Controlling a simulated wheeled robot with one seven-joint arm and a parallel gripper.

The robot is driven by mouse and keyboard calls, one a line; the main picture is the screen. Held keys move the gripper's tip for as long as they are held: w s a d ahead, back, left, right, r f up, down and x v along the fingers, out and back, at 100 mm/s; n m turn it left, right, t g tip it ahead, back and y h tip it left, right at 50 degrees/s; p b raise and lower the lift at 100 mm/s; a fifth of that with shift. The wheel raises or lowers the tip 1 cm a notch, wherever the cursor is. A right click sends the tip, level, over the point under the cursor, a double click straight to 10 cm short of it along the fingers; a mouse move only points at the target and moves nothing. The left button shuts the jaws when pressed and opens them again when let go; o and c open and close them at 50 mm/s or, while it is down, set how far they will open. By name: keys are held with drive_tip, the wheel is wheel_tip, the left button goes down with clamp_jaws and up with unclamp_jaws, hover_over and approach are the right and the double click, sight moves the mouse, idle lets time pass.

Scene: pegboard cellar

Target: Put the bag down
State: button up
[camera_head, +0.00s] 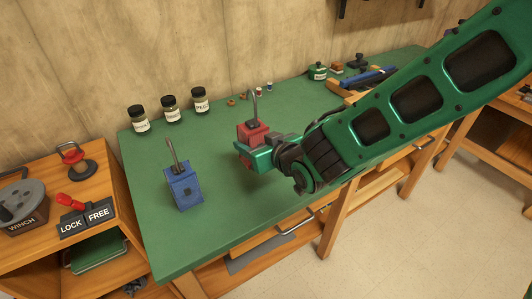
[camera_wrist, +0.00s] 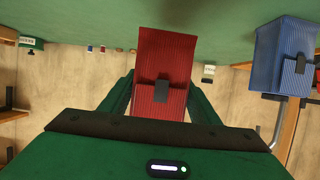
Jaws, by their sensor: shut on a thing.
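My gripper (camera_head: 258,152) is shut on a red bag (camera_head: 249,131) with a thin grey handle standing up from its top. In the wrist view the red bag (camera_wrist: 162,60) fills the space between my green fingers, its dark clasp facing the camera. I hold it over the middle of the green worktop (camera_head: 215,235); I cannot tell whether its base touches. A blue bag (camera_head: 183,191) with a tall handle stands upright on the worktop to the left, apart from my gripper. It also shows at the right in the wrist view (camera_wrist: 284,58).
Several dark-lidded jars (camera_head: 170,110) stand along the wall at the back left. Small items and a green jar (camera_head: 318,72) sit farther back. A wooden cabinet with a winch (camera_head: 22,202) and a lock lever (camera_head: 78,203) adjoins at left. Worktop between the bags is bare.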

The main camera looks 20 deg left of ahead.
drive_tip(key=shift+w+d+f, duration=0.3)
drive_tip(key=shift+w+f, duration=0.25)
drive_tip(key=shift+f, duration=0.5)
drive_tip(key=shift+w+d+f, duration=0.35)
drive_tip(key=shift+w+f, duration=0.2)
drive_tip(key=shift+f, duration=0.5)
drive_tip(key=shift+w+d+f, duration=0.3)
drive_tip(key=shift+w+f, duration=0.25)
drive_tip(key=shift+f, duration=0.5)
drive_tip(key=o, duration=1.2)
drive_tip(key=shift+f, duration=0.1)
